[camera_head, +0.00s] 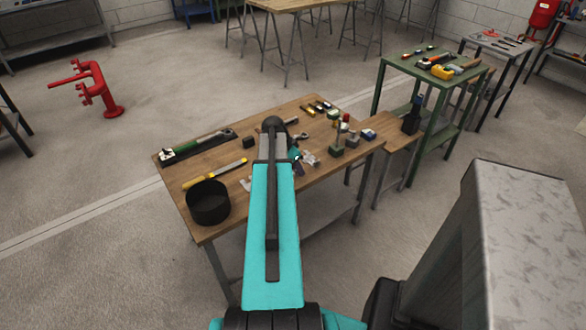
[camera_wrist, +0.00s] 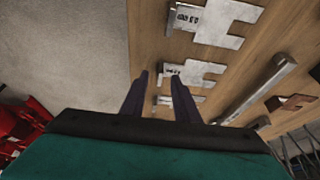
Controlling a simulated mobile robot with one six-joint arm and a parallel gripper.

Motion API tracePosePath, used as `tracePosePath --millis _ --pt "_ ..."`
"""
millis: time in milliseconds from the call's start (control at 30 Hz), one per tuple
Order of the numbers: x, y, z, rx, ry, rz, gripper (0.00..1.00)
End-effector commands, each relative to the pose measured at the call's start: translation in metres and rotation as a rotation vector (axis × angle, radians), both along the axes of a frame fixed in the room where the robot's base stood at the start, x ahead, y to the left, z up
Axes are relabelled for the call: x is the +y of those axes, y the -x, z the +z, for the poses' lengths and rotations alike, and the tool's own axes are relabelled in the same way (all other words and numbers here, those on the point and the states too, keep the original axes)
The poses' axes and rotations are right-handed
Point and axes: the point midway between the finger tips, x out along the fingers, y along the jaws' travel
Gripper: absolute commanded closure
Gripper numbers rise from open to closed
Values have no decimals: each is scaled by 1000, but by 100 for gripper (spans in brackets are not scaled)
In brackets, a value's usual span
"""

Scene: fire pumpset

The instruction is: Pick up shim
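Several flat silver shims lie on the wooden table. In the wrist view, a large shim with a slot and printed marking (camera_wrist: 224,22) is at the top. A middle slotted shim (camera_wrist: 205,75) lies just ahead of my gripper, and a smaller one (camera_wrist: 190,100) is partly hidden behind the right finger. My gripper (camera_wrist: 160,76) is open, its two dark fingers apart with nothing seen held between them. The right fingertip overlaps the left end of the middle shim in the picture; I cannot tell if they touch.
The table (camera_head: 222,226) also bears a black round container (camera_head: 208,203), a yellow-ended tool (camera_head: 214,174) and a green-handled tool (camera_head: 198,146). In the wrist view, a metal bar (camera_wrist: 258,92) and a brown block (camera_wrist: 290,103) lie right of the shims. A green-framed table (camera_head: 440,79) stands at right.

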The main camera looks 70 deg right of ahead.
Motion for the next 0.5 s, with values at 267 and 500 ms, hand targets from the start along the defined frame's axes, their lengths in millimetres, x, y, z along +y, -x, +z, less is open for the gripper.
tracePosePath --millis 267,500 --pt "-5 2 -14 0 0 2 72" --pt "-4 2 -14 0 0 1 72"
